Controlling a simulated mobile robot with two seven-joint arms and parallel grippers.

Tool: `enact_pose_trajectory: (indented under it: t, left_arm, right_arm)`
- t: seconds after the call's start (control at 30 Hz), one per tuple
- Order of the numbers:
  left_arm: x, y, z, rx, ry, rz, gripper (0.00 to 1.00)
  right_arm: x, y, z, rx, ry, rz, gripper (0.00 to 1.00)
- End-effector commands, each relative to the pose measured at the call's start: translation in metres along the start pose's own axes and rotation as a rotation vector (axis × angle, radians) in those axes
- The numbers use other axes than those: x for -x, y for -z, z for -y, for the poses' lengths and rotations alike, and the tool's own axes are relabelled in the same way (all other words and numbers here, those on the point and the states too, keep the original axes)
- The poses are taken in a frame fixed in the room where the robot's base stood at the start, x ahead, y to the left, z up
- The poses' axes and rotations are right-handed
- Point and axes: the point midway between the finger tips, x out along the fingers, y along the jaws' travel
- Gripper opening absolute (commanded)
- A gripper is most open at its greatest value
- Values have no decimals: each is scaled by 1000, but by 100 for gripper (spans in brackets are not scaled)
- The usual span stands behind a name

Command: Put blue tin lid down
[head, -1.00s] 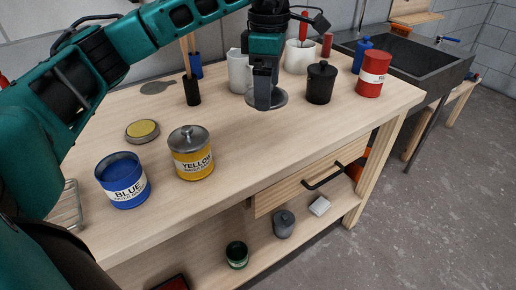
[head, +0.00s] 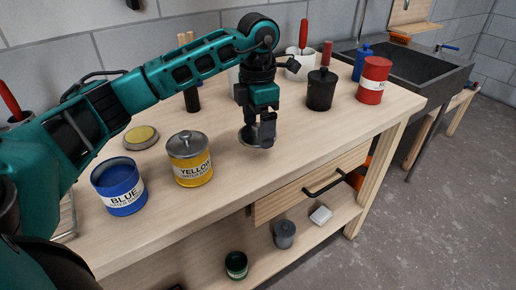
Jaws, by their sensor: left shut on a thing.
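The blue tin (head: 121,190) stands open at the left front of the workbench (head: 240,178), with its label facing me. My left gripper (head: 266,136) points down over the front middle of the bench and is shut on a round grey metal lid, the blue tin lid (head: 246,137). The gripper's fingers hide part of the lid. I cannot tell whether the lid touches the bench top. The yellow tin (head: 190,162) has its grey lid on and stands between the blue tin and my gripper. My right gripper is not in view.
A shallow round tin with a yellow top (head: 141,136) lies behind the blue tin. A black lidded pot (head: 321,91), a red tin (head: 374,80) and a blue bottle (head: 362,62) stand at the right. The bench front right of my gripper is clear, above a drawer handle (head: 325,183).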

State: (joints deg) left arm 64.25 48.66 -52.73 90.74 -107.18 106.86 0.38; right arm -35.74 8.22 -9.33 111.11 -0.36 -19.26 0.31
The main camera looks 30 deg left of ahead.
Motion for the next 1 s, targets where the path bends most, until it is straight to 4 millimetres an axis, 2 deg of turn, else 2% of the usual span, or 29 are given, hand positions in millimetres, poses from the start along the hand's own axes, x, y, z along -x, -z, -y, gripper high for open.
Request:
enact_pose_trajectory:
  t: [0.1, 0.27, 0.53, 0.93, 0.97, 1.0]
  left_arm:
    - [-16, 0, 0, -1, 0, -2, 62]
    - [-25, 0, 0, -1, 0, 0, 62]
    - [-62, 0, 0, -1, 0, -1, 62]
    - [-68, 0, 0, -2, -1, 1, 62]
    - [-67, 0, 0, -2, -1, 1, 93]
    - [-66, 0, 0, -2, -1, 1, 97]
  right_arm:
    - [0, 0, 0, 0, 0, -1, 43]
    - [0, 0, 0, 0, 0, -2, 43]
    - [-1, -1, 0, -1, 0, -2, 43]
    - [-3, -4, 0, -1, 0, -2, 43]
    - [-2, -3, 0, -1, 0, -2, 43]
    - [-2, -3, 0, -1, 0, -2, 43]
